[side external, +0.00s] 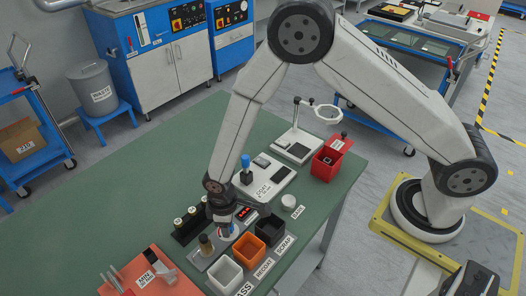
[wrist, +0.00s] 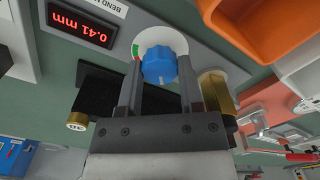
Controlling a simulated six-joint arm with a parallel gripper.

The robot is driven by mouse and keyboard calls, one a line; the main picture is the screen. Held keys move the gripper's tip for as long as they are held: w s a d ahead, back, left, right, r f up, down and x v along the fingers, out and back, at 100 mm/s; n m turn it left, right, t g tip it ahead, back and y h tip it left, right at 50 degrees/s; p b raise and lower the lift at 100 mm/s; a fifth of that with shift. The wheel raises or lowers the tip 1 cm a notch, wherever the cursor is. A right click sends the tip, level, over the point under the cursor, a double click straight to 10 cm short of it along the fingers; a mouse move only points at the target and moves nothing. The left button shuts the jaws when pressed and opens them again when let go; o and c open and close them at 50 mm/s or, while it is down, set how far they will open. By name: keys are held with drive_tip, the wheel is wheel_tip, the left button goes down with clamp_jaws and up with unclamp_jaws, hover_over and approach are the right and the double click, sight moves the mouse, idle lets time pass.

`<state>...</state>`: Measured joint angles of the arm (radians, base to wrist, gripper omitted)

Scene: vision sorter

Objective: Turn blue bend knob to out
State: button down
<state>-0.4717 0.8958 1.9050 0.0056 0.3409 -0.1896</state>
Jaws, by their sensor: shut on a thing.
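The blue bend knob (wrist: 160,66) sits on a round white dial (wrist: 146,38) with a green and a red mark, in a grey panel. My gripper (wrist: 160,82) has one finger on each side of the knob and is shut on it. In the side view my gripper (side external: 225,228) points down at the panel, and the knob is mostly hidden there. The fingers cover part of the dial, so I cannot tell which setting the knob points to. A red display (wrist: 80,22) beside the dial reads 0.41 mm, upside down in the wrist view.
Close by stand a white bin (side external: 225,273), an orange bin (side external: 248,251) and a black bin (side external: 270,229). A brass cylinder (wrist: 217,92) stands near one finger. A black rack (side external: 187,233) with small cylinders is to the left. The green table's (side external: 110,228) left side is clear.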

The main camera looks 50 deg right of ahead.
drive_tip(key=n, duration=0.4)
drive_tip(key=shift+n, duration=0.3)
drive_tip(key=n, duration=0.4)
drive_tip(key=shift+n, duration=0.4)
drive_tip(key=shift+c, duration=1.2)
unclamp_jaws()
drive_tip(key=shift+r, duration=3.9)
